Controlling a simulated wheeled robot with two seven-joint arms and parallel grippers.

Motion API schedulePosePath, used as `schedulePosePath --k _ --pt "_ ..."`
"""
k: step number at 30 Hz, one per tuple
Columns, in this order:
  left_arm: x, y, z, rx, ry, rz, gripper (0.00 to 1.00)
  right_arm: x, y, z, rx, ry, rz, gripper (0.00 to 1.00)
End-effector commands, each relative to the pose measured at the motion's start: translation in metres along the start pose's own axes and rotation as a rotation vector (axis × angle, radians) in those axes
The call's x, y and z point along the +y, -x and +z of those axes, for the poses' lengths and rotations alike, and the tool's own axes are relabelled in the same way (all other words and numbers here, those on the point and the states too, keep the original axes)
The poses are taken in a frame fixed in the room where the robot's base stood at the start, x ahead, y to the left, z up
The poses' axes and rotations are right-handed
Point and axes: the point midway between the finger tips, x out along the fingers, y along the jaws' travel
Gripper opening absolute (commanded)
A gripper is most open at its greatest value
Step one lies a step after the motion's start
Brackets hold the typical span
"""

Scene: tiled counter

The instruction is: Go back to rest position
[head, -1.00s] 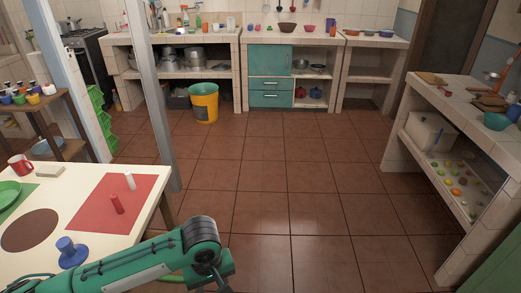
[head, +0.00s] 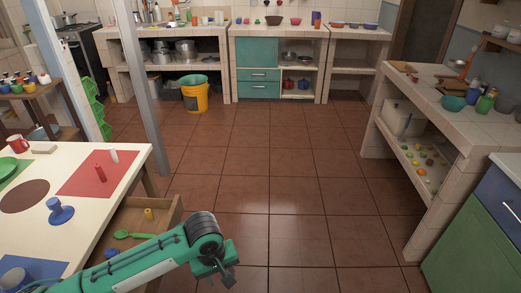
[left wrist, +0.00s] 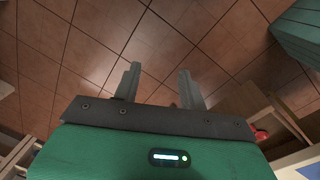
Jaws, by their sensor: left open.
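My left arm reaches in from the bottom left of the head view, and its gripper (head: 222,277) hangs at the bottom edge, pointing down over the floor beside the open drawer (head: 165,211). In the left wrist view the two fingers of this gripper (left wrist: 160,88) stand apart with nothing between them, and tiled floor shows beyond them. My right gripper is not in view.
The cream table (head: 75,225) stands at the left, with a red mat (head: 88,187) and blue stamp-like object (head: 60,211). The drawer holds a green spoon (head: 130,235) and a small yellow item (head: 149,214). A tiled counter (head: 440,105) stands right. The middle floor is clear.

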Motion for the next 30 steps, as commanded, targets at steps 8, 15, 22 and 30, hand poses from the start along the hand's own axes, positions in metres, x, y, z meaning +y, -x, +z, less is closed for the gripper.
schedulePosePath --k 8,15,22,30 --pt "0.016 -0.05 -0.034 0.014 -0.005 0.114 0.42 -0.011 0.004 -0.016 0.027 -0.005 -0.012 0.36" --pt "-0.006 -0.146 -0.068 0.088 -0.031 0.195 0.42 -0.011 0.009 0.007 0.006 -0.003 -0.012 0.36" --pt "-0.101 -0.281 -0.042 0.181 -0.142 0.14 0.42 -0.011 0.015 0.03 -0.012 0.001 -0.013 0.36" --pt "-0.226 -0.389 0.082 0.177 -0.344 0.01 0.42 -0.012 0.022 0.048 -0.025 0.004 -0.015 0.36"
